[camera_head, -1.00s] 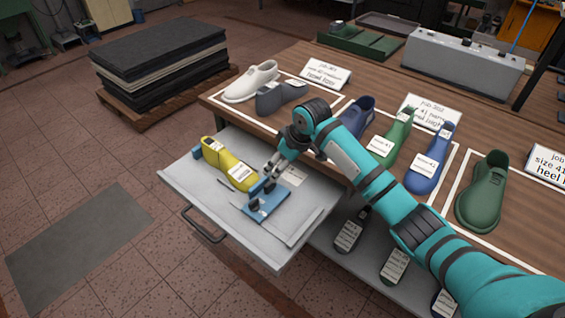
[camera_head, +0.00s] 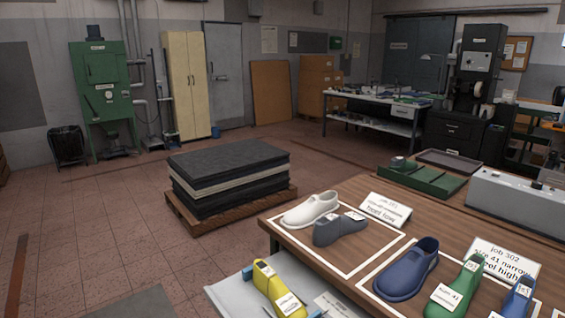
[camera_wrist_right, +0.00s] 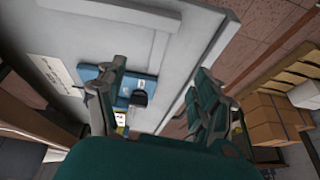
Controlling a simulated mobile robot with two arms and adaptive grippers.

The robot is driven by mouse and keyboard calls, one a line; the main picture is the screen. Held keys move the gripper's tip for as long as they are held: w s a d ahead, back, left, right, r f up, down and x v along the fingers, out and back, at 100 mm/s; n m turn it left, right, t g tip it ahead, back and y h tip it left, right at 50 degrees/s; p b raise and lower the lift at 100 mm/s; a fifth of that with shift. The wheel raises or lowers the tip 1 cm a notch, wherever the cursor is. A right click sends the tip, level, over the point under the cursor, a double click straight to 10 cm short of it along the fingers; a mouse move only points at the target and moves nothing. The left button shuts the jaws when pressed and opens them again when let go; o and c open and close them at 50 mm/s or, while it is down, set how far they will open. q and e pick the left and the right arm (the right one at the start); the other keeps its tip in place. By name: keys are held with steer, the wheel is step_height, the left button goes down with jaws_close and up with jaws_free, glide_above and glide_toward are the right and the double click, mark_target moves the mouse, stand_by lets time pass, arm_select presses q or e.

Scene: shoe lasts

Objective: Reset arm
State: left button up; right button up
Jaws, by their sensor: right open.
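My right gripper (camera_wrist_right: 155,100) shows in the right wrist view, its two fingers spread apart with no object held between them. Beyond its left finger a blue tool or fixture (camera_wrist_right: 148,88) with a dark part lies on the pale drawer (camera_wrist_right: 75,48). Whether the finger touches it I cannot tell. In the head view neither gripper shows. A yellow shoe last (camera_head: 277,289) with a white label sits in the pulled-out drawer (camera_head: 238,285) at the bottom edge. A grey last (camera_head: 338,229) stands beside a white shoe (camera_head: 311,208) on the wooden table (camera_head: 365,192).
A blue shoe (camera_head: 407,270), a green last (camera_head: 455,291) and a blue last (camera_head: 519,300) stand on the table's right. A stack of dark sheets (camera_head: 228,165) on a pallet (camera_head: 190,213) stands behind. The floor to the left is mostly clear.

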steer(key=s+d+m+h, duration=0.15)
steer(key=s+d, duration=0.35)
steer(key=s, duration=0.7)
steer(key=s+d+m+h, duration=0.1)
steer(key=s+d+m, duration=0.25)
steer(key=s, duration=0.85)
step_height(320, 180, down, 27)
steer(key=s+g, duration=0.1)
steer(key=s, duration=0.1)
steer(key=s+d+f, duration=0.1)
steer(key=s+f, duration=0.6)
steer(key=s, duration=0.1)
steer(key=s+d+f+g, duration=0.1)
steer(key=s+d+f, duration=0.1)
steer(key=s+f, duration=0.5)
steer(key=shift+s+d+f+n, duration=0.3)
steer(key=shift+s+f, duration=0.1)
steer(key=shift+f, duration=0.1)
steer(key=shift+h, duration=0.25)
